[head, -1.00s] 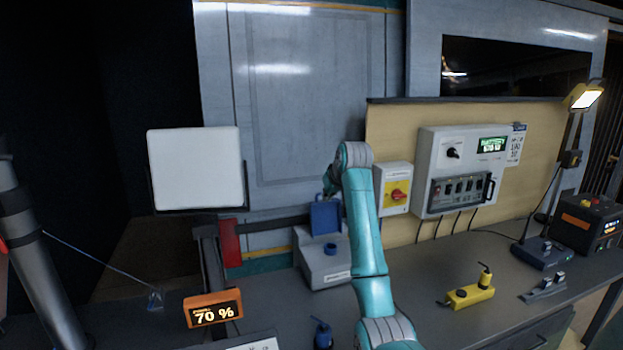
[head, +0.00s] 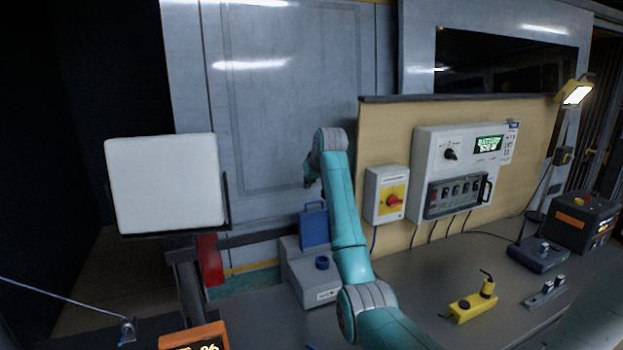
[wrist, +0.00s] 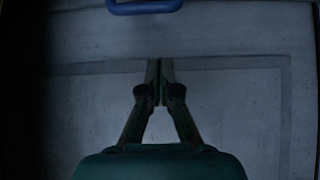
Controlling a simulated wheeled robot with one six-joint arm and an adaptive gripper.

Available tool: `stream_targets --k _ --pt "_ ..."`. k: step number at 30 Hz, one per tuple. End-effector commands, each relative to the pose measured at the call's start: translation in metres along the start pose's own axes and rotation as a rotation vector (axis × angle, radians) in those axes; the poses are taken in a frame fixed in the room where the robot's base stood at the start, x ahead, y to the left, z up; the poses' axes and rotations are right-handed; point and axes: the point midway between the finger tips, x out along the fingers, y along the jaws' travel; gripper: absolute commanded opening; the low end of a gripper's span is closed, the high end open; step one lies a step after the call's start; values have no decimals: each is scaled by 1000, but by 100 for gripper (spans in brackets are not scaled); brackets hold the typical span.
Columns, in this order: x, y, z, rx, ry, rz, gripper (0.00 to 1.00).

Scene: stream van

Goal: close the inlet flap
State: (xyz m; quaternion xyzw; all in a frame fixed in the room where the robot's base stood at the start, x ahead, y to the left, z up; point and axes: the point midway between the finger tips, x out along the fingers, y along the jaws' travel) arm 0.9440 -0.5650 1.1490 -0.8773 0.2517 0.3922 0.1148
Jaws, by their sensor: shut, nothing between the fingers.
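The inlet flap appears to be the blue plate with a handle loop (head: 314,229), standing upright on the grey box (head: 313,283) in the head view. A blue round inlet (head: 322,262) sits on the box top in front of it. A blue handle bar (wrist: 145,6) shows at the top edge of the wrist view. My gripper (head: 308,180) is above the flap, apart from it, partly hidden by my wrist. In the wrist view my gripper (wrist: 160,68) has its fingers together, with nothing between them.
A yellow device (head: 473,302) lies on the bench.

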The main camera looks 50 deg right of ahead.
Motion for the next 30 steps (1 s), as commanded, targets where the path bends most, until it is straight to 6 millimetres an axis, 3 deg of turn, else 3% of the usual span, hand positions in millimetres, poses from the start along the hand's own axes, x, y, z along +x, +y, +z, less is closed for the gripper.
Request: stream_targets --k 9,21,30 --pt "32 0 2 0 0 0 0" --pt "21 0 32 1 1 0 0" --pt "18 0 38 0 1 0 0"
